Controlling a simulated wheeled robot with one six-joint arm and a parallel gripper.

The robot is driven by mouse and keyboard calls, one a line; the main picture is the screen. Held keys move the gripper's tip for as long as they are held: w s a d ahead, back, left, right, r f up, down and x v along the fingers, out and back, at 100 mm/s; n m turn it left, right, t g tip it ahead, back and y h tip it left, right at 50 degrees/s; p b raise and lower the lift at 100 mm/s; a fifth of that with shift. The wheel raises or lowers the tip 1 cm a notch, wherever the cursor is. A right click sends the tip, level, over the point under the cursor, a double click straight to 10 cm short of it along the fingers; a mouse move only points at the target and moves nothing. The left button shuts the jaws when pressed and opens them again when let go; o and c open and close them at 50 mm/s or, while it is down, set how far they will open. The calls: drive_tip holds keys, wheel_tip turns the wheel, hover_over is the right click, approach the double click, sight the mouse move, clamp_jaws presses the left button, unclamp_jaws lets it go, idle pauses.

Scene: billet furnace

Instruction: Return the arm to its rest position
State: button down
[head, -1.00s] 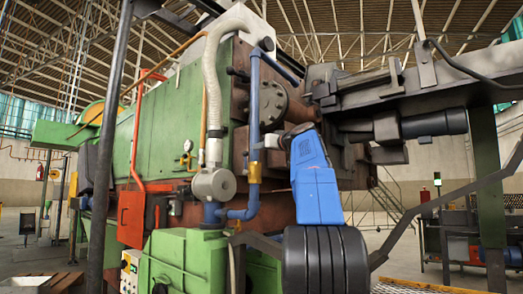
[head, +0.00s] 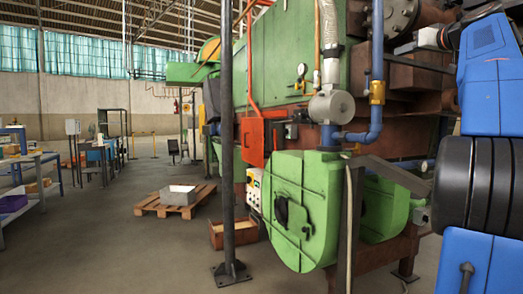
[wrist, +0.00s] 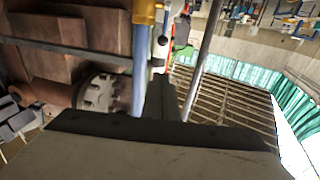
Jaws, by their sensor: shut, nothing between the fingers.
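My blue arm (head: 492,75) stands at the right edge of the head view, bent, with its upper part near the furnace side. My gripper (head: 403,48) shows small and dark at the arm's end, pointing left in front of the furnace. In the wrist view my gripper (wrist: 162,93) is a narrow dark shape at the lower middle, its fingers together with nothing held. The green and rust-brown furnace (head: 283,60) stands behind it. Whether the gripper touches anything is not clear; it appears apart from the pipes.
A blue pipe (head: 376,70) and a pale hose (head: 329,40) run up the furnace side. A green blower housing (head: 300,205) stands below. A dark post (head: 227,150) rises in front. A pallet (head: 160,204) with a grey box lies left. Open floor spreads at left.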

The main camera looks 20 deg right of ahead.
drive_tip(key=w+a+f+g+y, duration=0.2)
drive_tip(key=w+a+f+g, duration=0.15)
drive_tip(key=a+f, duration=0.95)
drive_tip(key=s+a+f+g+y, duration=0.1)
drive_tip(key=s+a+f+g, duration=0.2)
drive_tip(key=a+f, duration=1.45)
drive_tip(key=s+a+f+g, duration=0.2)
drive_tip(key=s+a+f, duration=0.2)
drive_tip(key=s+f, duration=0.4)
drive_tip(key=s+a+f+n+g, duration=0.1)
drive_tip(key=s+a+f, duration=0.3)
drive_tip(key=f, duration=1.5)
drive_tip(key=s+a+f+g+h, duration=0.1)
drive_tip(key=s+a+f+g, duration=0.3)
drive_tip(key=s+f, duration=0.9)
drive_tip(key=shift+a+f, duration=0.15)
drive_tip(key=shift+f, duration=0.35)
